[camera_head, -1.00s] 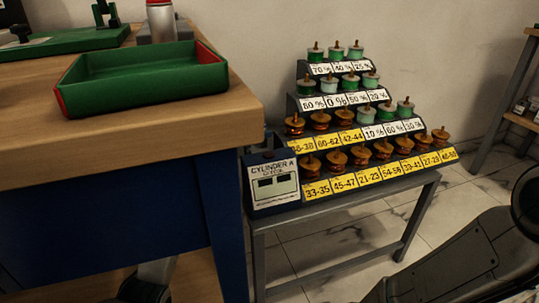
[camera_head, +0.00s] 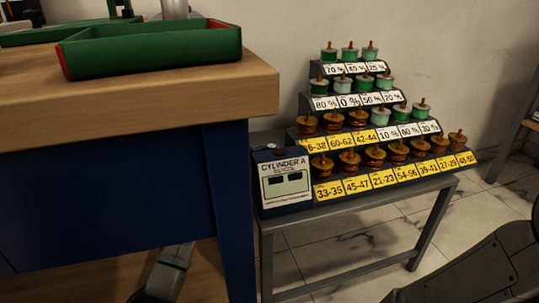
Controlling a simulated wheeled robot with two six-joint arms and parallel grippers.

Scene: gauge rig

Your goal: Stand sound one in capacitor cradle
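No capacitor cradle can be made out in the head view. A stepped rack (camera_head: 398,190) holds several small spools with upright pegs. Its lower rows carry copper-brown spools (camera_head: 349,161) behind yellow number labels. Its upper rows carry green and pale spools (camera_head: 349,54) behind white percent labels. A box marked CYLINDER A (camera_head: 285,180) with two dark windows stands at the rack's left end. Which piece is the sound one cannot be told. Neither gripper shows; only parts of my arms show at the lower edge.
The rack stands on a grey metal table (camera_head: 355,212). At left is a wooden workbench (camera_head: 180,103) with blue legs, bearing a green tray (camera_head: 150,52) with red ends. A wooden shelf is at the far right. Tiled floor is open between.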

